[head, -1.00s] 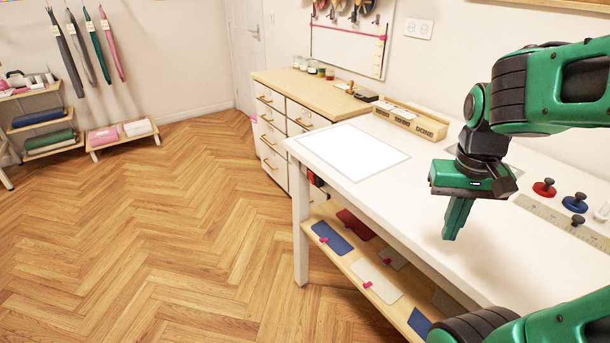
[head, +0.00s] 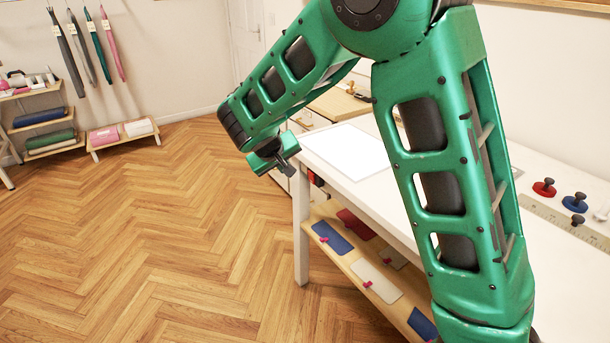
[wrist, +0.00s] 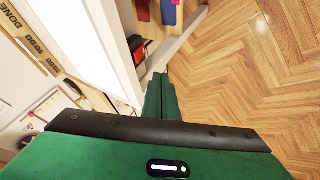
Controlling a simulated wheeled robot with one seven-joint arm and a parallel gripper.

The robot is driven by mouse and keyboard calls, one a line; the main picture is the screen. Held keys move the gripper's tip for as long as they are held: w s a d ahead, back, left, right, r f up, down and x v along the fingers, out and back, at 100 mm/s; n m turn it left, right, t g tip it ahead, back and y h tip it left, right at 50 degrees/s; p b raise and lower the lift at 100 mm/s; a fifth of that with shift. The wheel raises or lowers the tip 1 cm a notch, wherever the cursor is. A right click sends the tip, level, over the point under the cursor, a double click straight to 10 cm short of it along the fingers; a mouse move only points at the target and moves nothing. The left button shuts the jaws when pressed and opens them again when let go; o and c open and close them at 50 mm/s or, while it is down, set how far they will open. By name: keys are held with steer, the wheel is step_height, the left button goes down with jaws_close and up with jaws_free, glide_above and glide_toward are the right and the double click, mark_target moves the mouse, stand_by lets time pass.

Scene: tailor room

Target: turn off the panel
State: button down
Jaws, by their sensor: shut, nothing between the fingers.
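The panel (head: 345,150) is a bright white lit rectangle set in the white table top near its far left end. It also glows in the wrist view (wrist: 75,35), at upper left. A small black and red box (wrist: 138,48) is fixed under the table's edge; it shows partly in the head view (head: 316,180). My gripper (wrist: 162,85) is shut and empty, pointing down beside the table end, with the box just beyond its fingertips in the wrist picture. I cannot tell whether they touch. In the head view my gripper's fingers are hard to make out.
The table's lower shelf (head: 340,262) holds coloured folded pieces. Red and blue knobbed weights (head: 544,187) lie on the table at right. The floor (head: 180,230) left of the table is clear.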

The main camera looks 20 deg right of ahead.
mark_target(311, 178)
steer(key=shift+w, duration=0.1)
steer(key=w+d+f, duration=0.6)
steer(key=d+f, duration=0.1)
steer(key=shift+w+f, duration=0.15)
steer(key=shift+w, duration=0.05)
stand_by(0.6)
stand_by(0.3)
